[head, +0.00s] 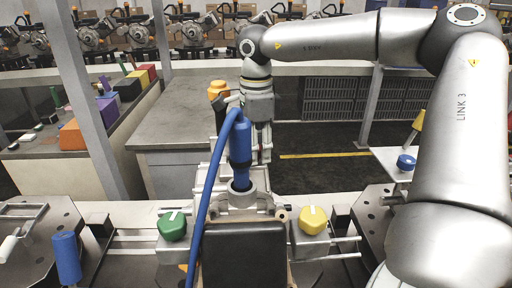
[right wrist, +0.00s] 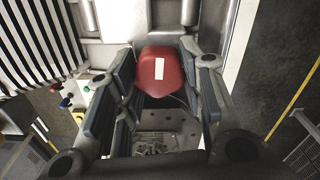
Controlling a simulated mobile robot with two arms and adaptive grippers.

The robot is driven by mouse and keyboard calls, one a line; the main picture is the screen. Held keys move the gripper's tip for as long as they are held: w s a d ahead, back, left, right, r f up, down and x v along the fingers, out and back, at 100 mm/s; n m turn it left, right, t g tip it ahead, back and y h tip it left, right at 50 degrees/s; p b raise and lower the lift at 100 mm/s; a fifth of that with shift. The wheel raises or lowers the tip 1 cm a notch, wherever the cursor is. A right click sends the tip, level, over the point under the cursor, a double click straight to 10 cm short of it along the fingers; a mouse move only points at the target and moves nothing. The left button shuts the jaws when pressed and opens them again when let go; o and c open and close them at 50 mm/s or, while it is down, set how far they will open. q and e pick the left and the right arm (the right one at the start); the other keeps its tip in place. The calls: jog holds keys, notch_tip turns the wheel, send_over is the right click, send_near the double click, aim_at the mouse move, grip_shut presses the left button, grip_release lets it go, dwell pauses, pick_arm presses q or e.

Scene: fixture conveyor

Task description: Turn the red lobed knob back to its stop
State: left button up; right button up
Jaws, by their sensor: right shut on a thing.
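The red lobed knob (right wrist: 166,72) shows in the right wrist view, between the fingers of my right gripper (right wrist: 158,75). A white bar mark on its face runs nearly up and down in that picture. The fingers are shut on the knob from its left and right sides. In the head view my right gripper (head: 262,145) points down behind a blue cylindrical tool, and I cannot make out the red knob there. The knob's stop cannot be seen. My left gripper is in neither view.
The blue tool (head: 240,142) with its hose stands upright close to my right gripper. A green knob (head: 173,227) and a yellow knob (head: 313,220) flank the dark block (head: 244,255) in front. A blue knob (head: 405,162) is at the right. The grey bench (head: 190,115) behind is mostly bare.

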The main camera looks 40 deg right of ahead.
jog(key=shift+w+r+n, duration=0.1)
jog(key=shift+n, duration=0.2)
dwell(0.4)
jog(key=o, duration=1)
jog(key=shift+d, duration=0.1)
jog(key=shift+o, duration=0.2)
notch_tip(320, 180, up, 12)
